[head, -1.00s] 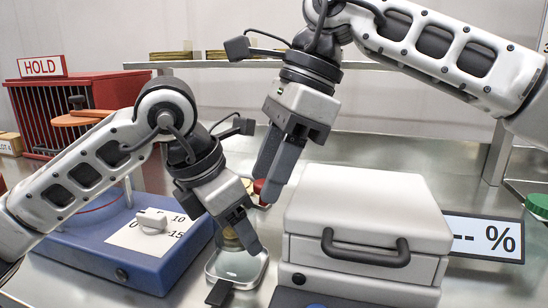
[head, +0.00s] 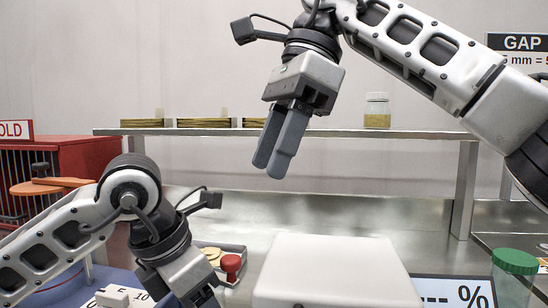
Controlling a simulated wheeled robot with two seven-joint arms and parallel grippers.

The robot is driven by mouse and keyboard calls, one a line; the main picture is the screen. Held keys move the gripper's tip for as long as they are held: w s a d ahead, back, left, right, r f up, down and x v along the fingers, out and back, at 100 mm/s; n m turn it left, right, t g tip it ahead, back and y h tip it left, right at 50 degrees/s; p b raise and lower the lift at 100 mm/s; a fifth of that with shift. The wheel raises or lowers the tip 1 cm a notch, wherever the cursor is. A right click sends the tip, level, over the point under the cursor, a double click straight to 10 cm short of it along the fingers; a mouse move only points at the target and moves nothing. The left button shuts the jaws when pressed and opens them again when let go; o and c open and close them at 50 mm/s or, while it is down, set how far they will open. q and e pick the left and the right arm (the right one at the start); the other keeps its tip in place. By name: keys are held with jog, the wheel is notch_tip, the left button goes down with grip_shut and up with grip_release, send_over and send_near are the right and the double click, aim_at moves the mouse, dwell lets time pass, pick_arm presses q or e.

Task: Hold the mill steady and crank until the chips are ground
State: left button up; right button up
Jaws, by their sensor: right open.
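An orange crank-like part (head: 52,187) with a dark knob sits at the left, and a blue base (head: 68,292) with a dial card shows below it. These look like the mill, but my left arm and the bottom edge hide much of them. My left gripper (head: 205,299) points down at the bottom edge; its fingertips are cut off, so its opening is unclear. My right gripper (head: 271,166) is open and empty, raised in front of the shelf, well apart from the orange part. Yellow chip-like pieces (head: 210,255) lie on a tray beside a red knob (head: 231,264).
A white box (head: 335,272) stands at bottom centre, with a percent display (head: 455,292) to its right. A green-lidded jar (head: 515,263) is at the right. A shelf (head: 420,134) holds flat stacks and a jar (head: 377,112). A red cage (head: 85,160) stands at left.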

jog(key=shift+f, duration=0.1)
jog(key=shift+c, duration=0.3)
jog(key=g+y, duration=0.3)
jog(key=y, duration=0.5)
send_near(239, 258)
jog(key=shift+y, duration=0.3)
jog(key=x, duration=0.8)
jog(key=shift+a+f, duration=0.15)
jog(key=shift+f, duration=0.15)
grip_shut()
jog(key=shift+s, duration=0.15)
